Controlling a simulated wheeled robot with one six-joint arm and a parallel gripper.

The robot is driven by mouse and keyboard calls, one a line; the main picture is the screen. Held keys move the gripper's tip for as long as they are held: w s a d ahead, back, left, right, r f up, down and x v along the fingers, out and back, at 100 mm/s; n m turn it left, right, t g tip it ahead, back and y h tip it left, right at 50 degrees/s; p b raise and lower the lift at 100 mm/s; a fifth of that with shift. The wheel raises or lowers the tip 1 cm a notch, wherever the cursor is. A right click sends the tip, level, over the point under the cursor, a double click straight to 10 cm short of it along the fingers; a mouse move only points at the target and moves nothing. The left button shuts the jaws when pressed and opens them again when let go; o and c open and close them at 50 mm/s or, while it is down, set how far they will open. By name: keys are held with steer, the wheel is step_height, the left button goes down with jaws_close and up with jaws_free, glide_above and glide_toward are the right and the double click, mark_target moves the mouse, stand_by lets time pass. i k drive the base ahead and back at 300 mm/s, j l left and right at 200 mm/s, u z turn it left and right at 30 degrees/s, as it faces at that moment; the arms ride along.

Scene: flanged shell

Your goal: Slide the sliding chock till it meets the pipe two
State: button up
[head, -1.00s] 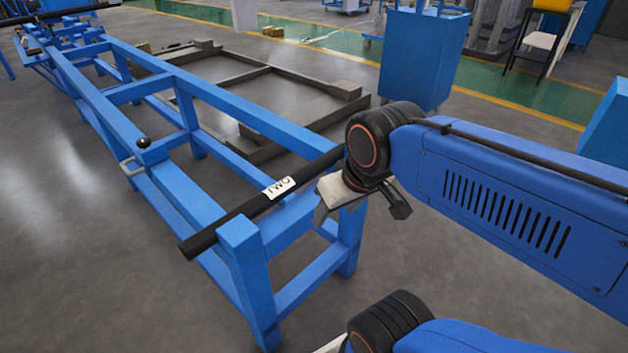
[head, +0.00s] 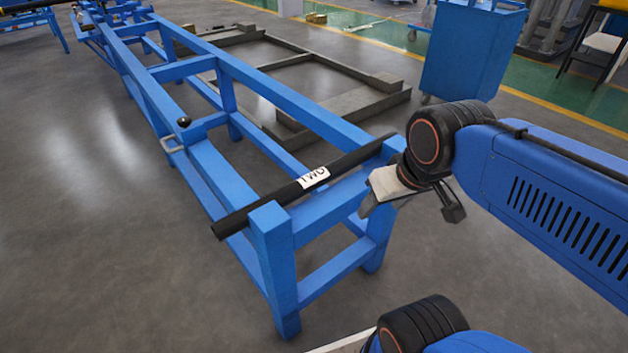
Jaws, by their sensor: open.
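Pipe two is a black pipe (head: 262,203) with a white label reading TWO. It lies across the near end of a long blue rack (head: 178,111), behind the near corner post. The sliding chock appears to be the blue crosspiece (head: 206,123) with a black ball knob and a grey loop handle, further up the rack. A clear gap separates it from the pipe. My gripper (head: 376,196) is grey and open, close to the pipe's right end and right of the rack's near end. It is far from the chock. Its fingers are partly hidden, and it holds nothing that I can see.
A grey metal frame (head: 350,104) lies on the floor behind the rack. A blue cabinet (head: 470,50) stands at the back right, and a black stand (head: 590,45) beyond it. The floor left of the rack is open.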

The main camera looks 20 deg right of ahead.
mark_target(196, 132)
steer(key=j, duration=0.95)
steer(key=i+j, duration=0.1)
steer(key=j, duration=0.9)
